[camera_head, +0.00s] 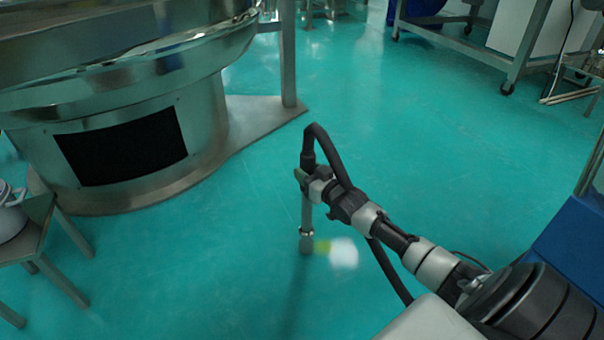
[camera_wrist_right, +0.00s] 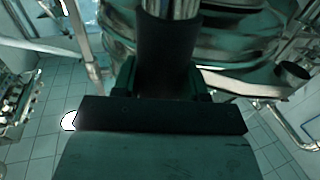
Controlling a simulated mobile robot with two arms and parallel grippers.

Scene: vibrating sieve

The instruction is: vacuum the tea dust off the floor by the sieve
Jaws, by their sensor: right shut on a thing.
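The round steel sieve (camera_head: 130,60) stands at the left on its base plate; it also shows in the wrist view (camera_wrist_right: 240,50). My right gripper (camera_head: 304,178) is shut on the upright vacuum wand (camera_head: 306,215). The wand has a black hose (camera_head: 335,150) curving from its top, and its lower end is at or just above the green floor (camera_head: 200,260). Beside that end is a small yellow-green patch (camera_head: 322,246) with a blurred white spot to its right; I cannot tell if this is tea dust. In the wrist view my gripper (camera_wrist_right: 165,88) holds a dark tube (camera_wrist_right: 167,50). My left gripper is out of sight.
A metal stool (camera_head: 35,225) with a white pot (camera_head: 10,215) stands at the left. The sieve's base plate (camera_head: 262,115) and post (camera_head: 288,55) are nearby. A blue object (camera_head: 570,245) is at the right, and a steel table frame (camera_head: 455,35) at the back. The floor between is clear.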

